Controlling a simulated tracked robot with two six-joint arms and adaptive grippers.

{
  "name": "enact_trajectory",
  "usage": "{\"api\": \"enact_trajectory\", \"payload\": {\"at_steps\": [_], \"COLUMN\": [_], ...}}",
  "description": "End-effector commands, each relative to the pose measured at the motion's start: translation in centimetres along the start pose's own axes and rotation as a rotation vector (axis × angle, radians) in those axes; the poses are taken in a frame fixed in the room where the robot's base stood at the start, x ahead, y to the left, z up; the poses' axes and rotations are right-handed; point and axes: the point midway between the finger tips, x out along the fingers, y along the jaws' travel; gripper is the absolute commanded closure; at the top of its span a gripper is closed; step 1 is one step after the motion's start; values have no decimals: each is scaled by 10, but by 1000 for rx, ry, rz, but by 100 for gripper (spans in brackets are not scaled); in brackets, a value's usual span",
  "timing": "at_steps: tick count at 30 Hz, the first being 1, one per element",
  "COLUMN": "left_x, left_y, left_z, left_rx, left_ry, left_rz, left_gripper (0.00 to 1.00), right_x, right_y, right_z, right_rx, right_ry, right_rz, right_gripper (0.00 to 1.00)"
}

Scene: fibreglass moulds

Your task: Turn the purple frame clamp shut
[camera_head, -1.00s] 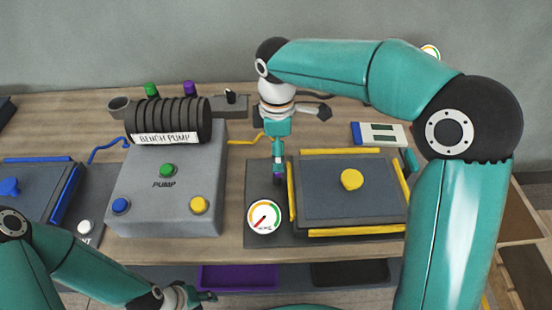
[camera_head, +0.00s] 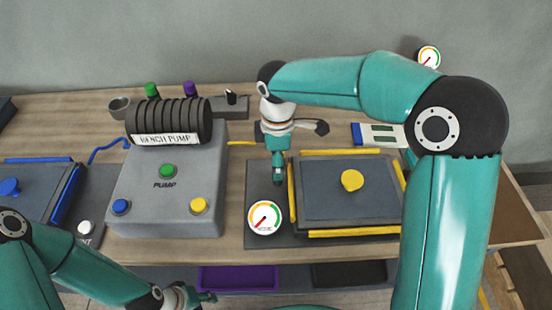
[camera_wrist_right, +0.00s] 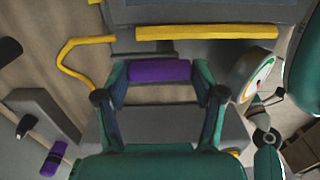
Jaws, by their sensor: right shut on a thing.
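The purple frame clamp (camera_wrist_right: 160,70) is a short purple bar in the right wrist view. It lies between the two fingers of my right gripper (camera_wrist_right: 161,80), which is shut on it. In the head view my right gripper (camera_head: 278,177) points down at the left side of the yellow-edged mould (camera_head: 325,215), and the clamp is hidden there behind the fingers. The mould has a yellow knob (camera_head: 352,180) on its lid. My left gripper (camera_head: 204,298) is low at the bottom edge, away from the clamp; its jaw opening is too small to judge.
A gauge (camera_head: 265,217) stands close in front of my right gripper. The grey bench pump (camera_head: 165,212) is to the left, with a black ribbed cylinder (camera_head: 165,115). A blue-edged mould (camera_head: 35,183) is at far left. A yellow hose (camera_head: 240,143) runs behind my right gripper.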

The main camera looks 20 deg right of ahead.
Motion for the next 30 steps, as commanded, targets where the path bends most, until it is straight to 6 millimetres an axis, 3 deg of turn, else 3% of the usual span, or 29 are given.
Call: {"api": "enact_trajectory", "payload": {"at_steps": [14, 30], "left_x": [2, 10], "left_y": [-1, -4], "left_z": [0, 0], "left_rx": [0, 0], "left_ry": [0, 0], "left_rz": [0, 0], "left_gripper": [60, 60], "right_x": [0, 0], "right_y": [2, 1], "right_z": [0, 4], "right_rx": [95, 549], "right_ry": [3, 4], "right_rz": [6, 7], "right_gripper": [66, 66]}}
